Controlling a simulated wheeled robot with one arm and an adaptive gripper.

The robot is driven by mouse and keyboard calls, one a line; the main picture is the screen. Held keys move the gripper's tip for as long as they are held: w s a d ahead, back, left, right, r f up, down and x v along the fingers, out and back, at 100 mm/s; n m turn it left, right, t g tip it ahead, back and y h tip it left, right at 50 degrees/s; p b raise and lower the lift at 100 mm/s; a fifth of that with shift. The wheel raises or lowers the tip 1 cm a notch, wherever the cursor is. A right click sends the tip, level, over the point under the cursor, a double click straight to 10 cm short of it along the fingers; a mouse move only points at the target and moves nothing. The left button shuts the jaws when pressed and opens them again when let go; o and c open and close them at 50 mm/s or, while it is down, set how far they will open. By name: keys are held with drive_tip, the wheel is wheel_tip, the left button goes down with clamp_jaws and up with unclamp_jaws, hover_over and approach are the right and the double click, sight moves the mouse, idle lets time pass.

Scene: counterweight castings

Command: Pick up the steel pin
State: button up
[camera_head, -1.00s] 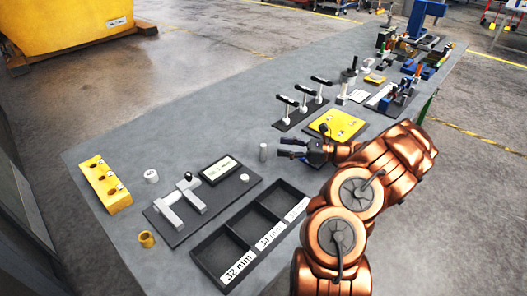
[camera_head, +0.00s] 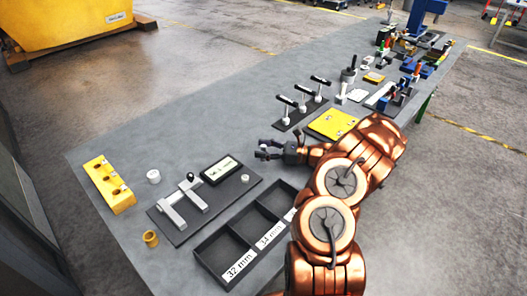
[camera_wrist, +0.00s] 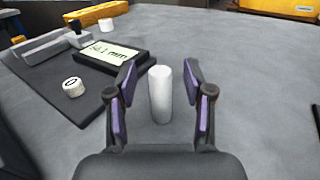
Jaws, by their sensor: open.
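The steel pin (camera_wrist: 160,96) is a plain pale grey cylinder standing upright on the bench top in the wrist view. My gripper (camera_wrist: 160,78) is open, with one purple-padded finger on each side of the pin. A gap shows between the pin and each finger. In the head view my gripper (camera_head: 264,149) is low over the bench, and the pin is hard to make out among its fingers.
A dark plate with a measuring device and display (camera_head: 220,169) lies left of my gripper. A black tray (camera_head: 212,246) with labelled compartments is in front. A yellow block (camera_head: 109,184) and brass ring (camera_head: 150,239) are further left. Black-handled clamps (camera_head: 301,108) stand behind.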

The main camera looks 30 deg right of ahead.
clamp_jaws()
idle(0.4)
idle(0.4)
